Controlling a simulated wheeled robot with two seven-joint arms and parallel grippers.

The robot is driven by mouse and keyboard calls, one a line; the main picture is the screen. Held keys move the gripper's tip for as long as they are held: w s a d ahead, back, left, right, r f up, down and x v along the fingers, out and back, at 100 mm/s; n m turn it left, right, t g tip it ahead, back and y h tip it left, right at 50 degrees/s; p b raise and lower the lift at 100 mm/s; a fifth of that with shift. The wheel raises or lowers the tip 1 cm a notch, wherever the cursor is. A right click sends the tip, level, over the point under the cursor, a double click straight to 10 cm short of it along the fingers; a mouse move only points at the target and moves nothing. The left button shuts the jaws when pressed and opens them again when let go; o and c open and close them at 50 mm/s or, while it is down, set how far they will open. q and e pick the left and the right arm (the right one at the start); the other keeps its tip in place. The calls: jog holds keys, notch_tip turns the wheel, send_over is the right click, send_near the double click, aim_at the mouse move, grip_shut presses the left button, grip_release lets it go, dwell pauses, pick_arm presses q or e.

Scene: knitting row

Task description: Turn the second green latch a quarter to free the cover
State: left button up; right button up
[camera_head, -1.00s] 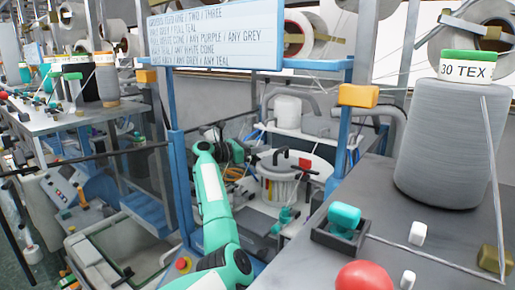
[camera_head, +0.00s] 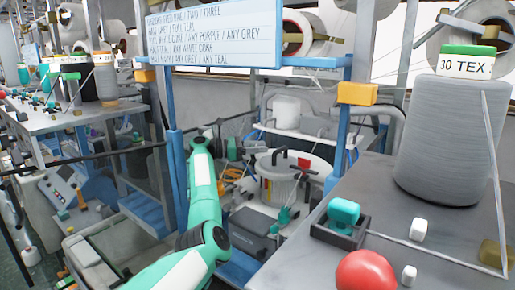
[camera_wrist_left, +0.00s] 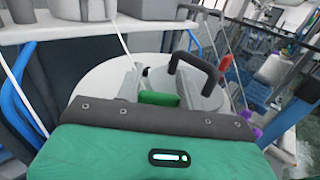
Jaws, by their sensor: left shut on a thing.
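The round white cover (camera_head: 308,166) sits on a drum in the middle of the head view, with a black handle (camera_head: 281,154) on top. In the left wrist view the cover (camera_wrist_left: 92,88) lies under my gripper, with the black handle (camera_wrist_left: 196,62) just right of the fingers. My left gripper (camera_wrist_left: 158,92) is shut on a green latch (camera_wrist_left: 159,99) at the cover. In the head view this gripper (camera_head: 249,156) reaches the drum's left side, and its grip is too small to make out. A red latch (camera_head: 304,163) shows on the cover's right. My right gripper is out of view.
A blue frame post (camera_head: 178,185) stands close left of my left arm. At right a grey table (camera_head: 390,200) holds a grey yarn cone (camera_head: 447,140), a teal button (camera_head: 343,212) and a red knob (camera_head: 365,272). A shelf with white containers (camera_head: 287,108) stands behind the drum.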

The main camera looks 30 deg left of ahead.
pick_arm(q)
jog(key=o, duration=1)
notch_tip(320, 180, up, 20)
jog(key=b, duration=0.6)
